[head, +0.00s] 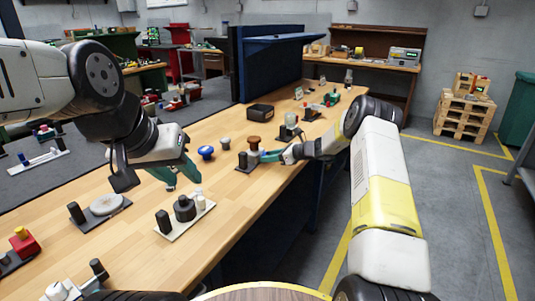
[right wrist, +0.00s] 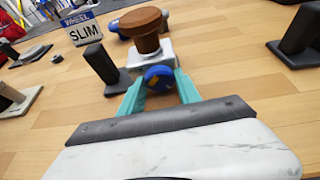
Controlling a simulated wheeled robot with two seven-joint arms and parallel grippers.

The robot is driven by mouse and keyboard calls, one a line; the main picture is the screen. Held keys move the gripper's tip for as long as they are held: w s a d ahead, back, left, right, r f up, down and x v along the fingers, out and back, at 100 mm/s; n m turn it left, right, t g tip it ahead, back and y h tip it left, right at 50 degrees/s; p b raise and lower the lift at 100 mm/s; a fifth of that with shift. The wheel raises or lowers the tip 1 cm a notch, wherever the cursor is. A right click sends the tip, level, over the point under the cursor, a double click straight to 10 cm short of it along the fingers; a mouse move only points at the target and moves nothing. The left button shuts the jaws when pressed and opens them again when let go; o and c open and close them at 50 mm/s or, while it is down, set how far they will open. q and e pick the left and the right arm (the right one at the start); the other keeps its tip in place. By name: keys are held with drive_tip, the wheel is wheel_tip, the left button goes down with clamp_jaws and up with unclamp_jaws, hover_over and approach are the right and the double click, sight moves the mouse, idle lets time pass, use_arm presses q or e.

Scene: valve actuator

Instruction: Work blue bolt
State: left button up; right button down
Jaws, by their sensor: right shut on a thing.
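The blue bolt (right wrist: 158,77) is a round blue head on the near side of a small pale valve block (right wrist: 150,50) with a brown knob (right wrist: 140,25) on top. In the right wrist view my right gripper (right wrist: 158,88) has its teal fingers closed around the bolt's sides. In the head view the brown knob (head: 254,141) stands on the bench and my right gripper (head: 266,157) reaches it from the right; the bolt is hidden there. My left gripper (head: 178,172) hangs over the bench at left, fingers apart and empty.
A blue knob (head: 206,152) and another knob (head: 225,142) stand left of the valve. A dark post (right wrist: 100,63) stands close left of my right gripper. Plates with posts (head: 185,212) occupy the near bench. A black bin (head: 260,112) stands behind.

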drive_tip(key=shift+s+n+t+h, duration=0.1)
drive_tip(key=shift+n+t+h, duration=0.2)
drive_tip(key=shift+n+t, duration=0.5)
drive_tip(key=shift+n, duration=0.3)
drive_tip(key=c, duration=0.8)
unclamp_jaws()
drive_tip(key=shift+c, duration=0.2)
drive_tip(key=v, duration=0.7)
drive_tip(key=shift+s+d+r, duration=0.15)
drive_tip(key=shift+s+d, duration=0.05)
drive_tip(key=shift+d, duration=0.05)
